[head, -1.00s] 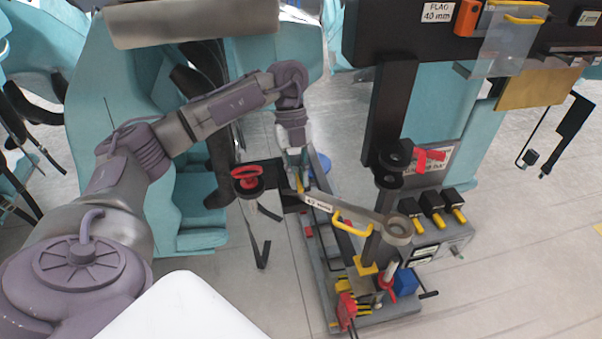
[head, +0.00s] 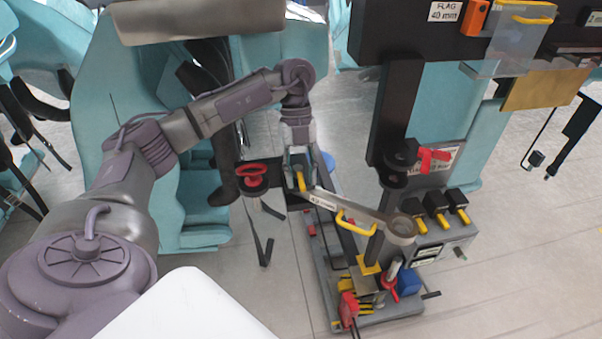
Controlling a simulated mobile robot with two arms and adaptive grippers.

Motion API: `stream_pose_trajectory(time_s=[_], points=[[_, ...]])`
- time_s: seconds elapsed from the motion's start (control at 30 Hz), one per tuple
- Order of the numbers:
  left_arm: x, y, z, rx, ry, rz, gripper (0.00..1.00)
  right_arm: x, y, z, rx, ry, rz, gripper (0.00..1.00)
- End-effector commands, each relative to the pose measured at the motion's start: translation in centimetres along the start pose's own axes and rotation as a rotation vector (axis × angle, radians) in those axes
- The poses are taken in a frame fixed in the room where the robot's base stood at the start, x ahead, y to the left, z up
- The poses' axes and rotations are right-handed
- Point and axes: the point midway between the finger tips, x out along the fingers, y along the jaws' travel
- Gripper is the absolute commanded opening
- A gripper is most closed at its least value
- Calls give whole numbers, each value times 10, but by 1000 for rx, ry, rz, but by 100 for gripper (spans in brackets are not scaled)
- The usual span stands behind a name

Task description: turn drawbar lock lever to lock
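My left gripper (head: 299,176) points down at the left end of the grey drawbar-like arm (head: 360,217). A small yellow upright piece (head: 301,181), possibly the lock lever, shows at its fingertips. I cannot tell whether the fingers hold it, touch it or stand around it. The grey arm carries a white label and a yellow handle (head: 356,224), and ends in a round hub (head: 401,230) on the right. No lever is clearly marked as the drawbar lock lever. My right gripper is not in view.
A red ring-shaped knob (head: 251,176) stands left of the gripper on a black bracket. A red lever (head: 432,158) sits on the black post at right. A grey box with yellow-tipped black switches (head: 436,205) stands beside the hub. Teal seats surround the floor.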

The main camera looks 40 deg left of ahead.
Motion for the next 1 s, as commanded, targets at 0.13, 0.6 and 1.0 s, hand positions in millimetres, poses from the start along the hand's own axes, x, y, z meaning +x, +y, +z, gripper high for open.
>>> stream_pose_trajectory(time_s=[0.13,0.6,1.0], points=[[0,0,0,-1,0,0,39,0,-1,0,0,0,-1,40],[-62,-1,0,-1,-1,-3,39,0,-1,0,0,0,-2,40],[-75,0,0,0,0,0,39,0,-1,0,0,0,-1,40]])
